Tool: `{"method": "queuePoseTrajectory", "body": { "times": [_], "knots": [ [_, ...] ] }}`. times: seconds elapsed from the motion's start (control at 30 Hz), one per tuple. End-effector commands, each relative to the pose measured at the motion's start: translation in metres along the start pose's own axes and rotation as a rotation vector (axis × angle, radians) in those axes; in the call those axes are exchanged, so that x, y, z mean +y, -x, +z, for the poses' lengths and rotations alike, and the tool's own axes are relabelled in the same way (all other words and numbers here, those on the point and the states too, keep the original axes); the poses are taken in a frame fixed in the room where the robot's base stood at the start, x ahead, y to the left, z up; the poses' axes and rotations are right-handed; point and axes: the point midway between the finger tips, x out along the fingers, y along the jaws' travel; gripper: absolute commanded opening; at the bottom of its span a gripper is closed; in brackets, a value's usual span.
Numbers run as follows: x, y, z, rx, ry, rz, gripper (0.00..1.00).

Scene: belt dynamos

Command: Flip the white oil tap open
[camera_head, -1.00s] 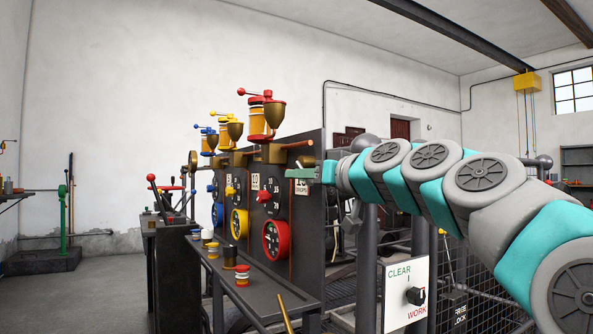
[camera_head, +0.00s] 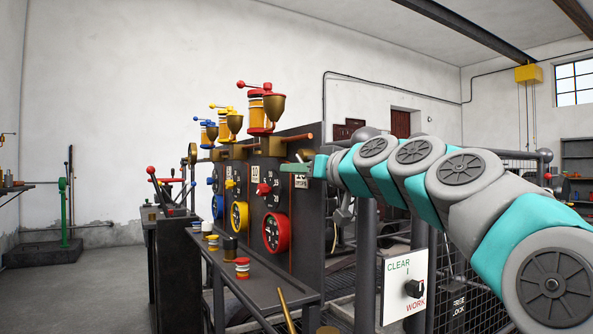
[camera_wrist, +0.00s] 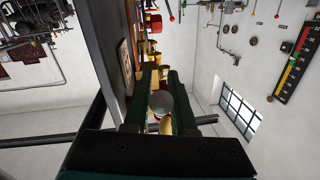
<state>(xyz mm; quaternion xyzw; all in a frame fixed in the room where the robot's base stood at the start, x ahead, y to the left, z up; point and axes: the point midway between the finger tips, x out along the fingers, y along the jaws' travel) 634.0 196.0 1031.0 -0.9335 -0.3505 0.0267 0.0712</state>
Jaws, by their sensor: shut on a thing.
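In the wrist view a pale round knob, which looks like the white oil tap (camera_wrist: 161,103), sits between the dark green fingers of my gripper (camera_wrist: 160,88). The fingers are shut on it. Brass parts show just behind and beside the knob. In the head view my gripper (camera_head: 297,168) is at the right end of the dark panel (camera_head: 306,215), beside the nearest oiler with the brass cup (camera_head: 274,107). The tap itself is hidden there by the fingers, and I cannot tell its handle angle.
Red, yellow and blue oilers stand along the panel top. A red handwheel (camera_head: 275,232) and yellow handwheel (camera_head: 239,215) are on its face. A shelf (camera_head: 262,292) with small pots juts out below. A CLEAR/WORK switch plate (camera_head: 405,288) stands under my arm.

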Motion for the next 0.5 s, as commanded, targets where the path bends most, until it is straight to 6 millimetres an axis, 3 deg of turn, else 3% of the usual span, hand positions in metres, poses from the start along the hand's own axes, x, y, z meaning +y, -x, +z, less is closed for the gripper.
{"method": "queuePoseTrajectory", "body": {
  "times": [0.5],
  "knots": [
    [-0.0003, 0.0032, -0.0084, -0.100, -0.011, 0.018, 0.00]
  ]
}}
